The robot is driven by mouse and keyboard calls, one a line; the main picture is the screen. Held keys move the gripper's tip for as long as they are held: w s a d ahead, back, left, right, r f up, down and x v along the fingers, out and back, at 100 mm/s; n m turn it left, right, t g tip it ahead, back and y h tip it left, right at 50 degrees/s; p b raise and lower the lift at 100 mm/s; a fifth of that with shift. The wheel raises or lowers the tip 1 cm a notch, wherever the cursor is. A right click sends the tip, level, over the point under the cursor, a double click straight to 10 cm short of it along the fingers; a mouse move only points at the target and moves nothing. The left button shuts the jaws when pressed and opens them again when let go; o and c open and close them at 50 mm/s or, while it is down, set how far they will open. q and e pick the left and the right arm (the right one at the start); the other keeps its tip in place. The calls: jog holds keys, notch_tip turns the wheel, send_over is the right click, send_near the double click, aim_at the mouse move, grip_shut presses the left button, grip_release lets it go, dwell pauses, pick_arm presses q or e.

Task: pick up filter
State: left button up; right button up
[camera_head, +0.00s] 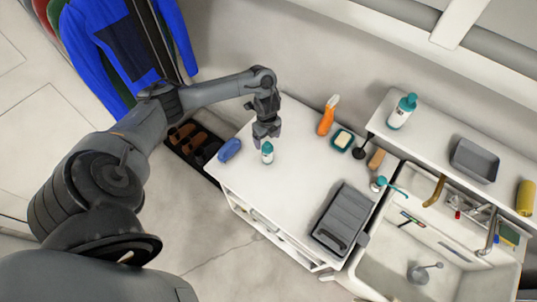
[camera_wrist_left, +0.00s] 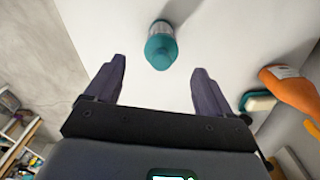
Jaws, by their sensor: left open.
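No other thing is clearly a filter. My right gripper is not in view.
A blue object (camera_head: 230,149) lies left of the bottle. An orange bottle (camera_head: 327,115) and a teal soap dish (camera_head: 342,139) stand at the back; both also show in the wrist view. A sink (camera_head: 385,270) and a shelf (camera_head: 440,128) adjoin at right. The table's middle is clear.

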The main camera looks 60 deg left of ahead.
aim_at(267, 143)
pick_arm(q)
jog(key=shift+f, duration=0.7)
jog(key=shift+f+p, duration=0.5)
jog(key=shift+f, duration=2.2)
jog(key=shift+a, duration=0.1)
grip_shut()
jog(key=shift+r, duration=0.2)
